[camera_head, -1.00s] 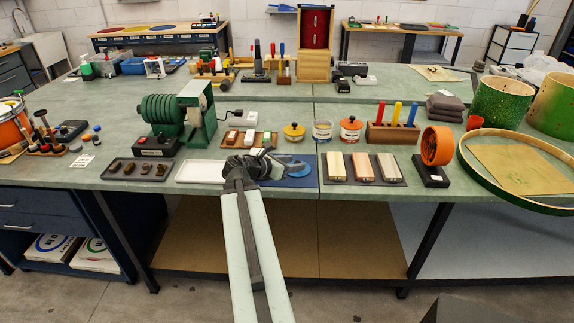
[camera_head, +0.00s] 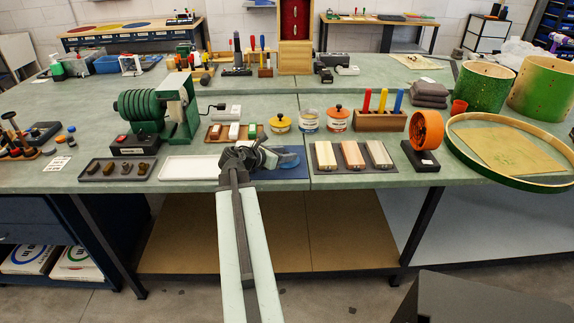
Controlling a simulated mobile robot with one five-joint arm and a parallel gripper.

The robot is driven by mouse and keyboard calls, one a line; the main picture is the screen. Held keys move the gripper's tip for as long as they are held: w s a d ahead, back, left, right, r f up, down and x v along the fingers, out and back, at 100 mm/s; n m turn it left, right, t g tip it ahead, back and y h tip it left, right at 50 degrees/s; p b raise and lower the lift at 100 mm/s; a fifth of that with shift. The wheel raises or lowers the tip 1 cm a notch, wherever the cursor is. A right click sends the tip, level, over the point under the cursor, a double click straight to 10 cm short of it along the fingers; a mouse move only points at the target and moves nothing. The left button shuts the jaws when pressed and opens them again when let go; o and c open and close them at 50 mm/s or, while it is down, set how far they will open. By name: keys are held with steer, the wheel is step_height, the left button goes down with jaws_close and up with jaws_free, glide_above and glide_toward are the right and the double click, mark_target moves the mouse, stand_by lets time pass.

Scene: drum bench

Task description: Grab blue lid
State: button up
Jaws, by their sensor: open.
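The gripper is open. It hides the left part of the lid, and I cannot tell whether the fingers touch it.
A white tray (camera_head: 188,168) lies left of the gripper. A dark tray with three sanding blocks (camera_head: 351,155) lies to the right. Behind stand a yellow pot (camera_head: 280,125), a tin (camera_head: 308,121) and an orange-lidded jar (camera_head: 337,121). A green grinder (camera_head: 178,107) stands back left.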

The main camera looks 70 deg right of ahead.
mark_target(286, 152)
steer(key=shift+s+d+f, duration=0.2)
steer(key=shift+d, duration=0.25)
steer(key=shift+r, duration=0.1)
steer(key=shift+c, duration=0.4)
jaws_close()
step_height(286, 152, up, 10)
steer(key=p, duration=1)
steer(key=shift+r, duration=0.1)
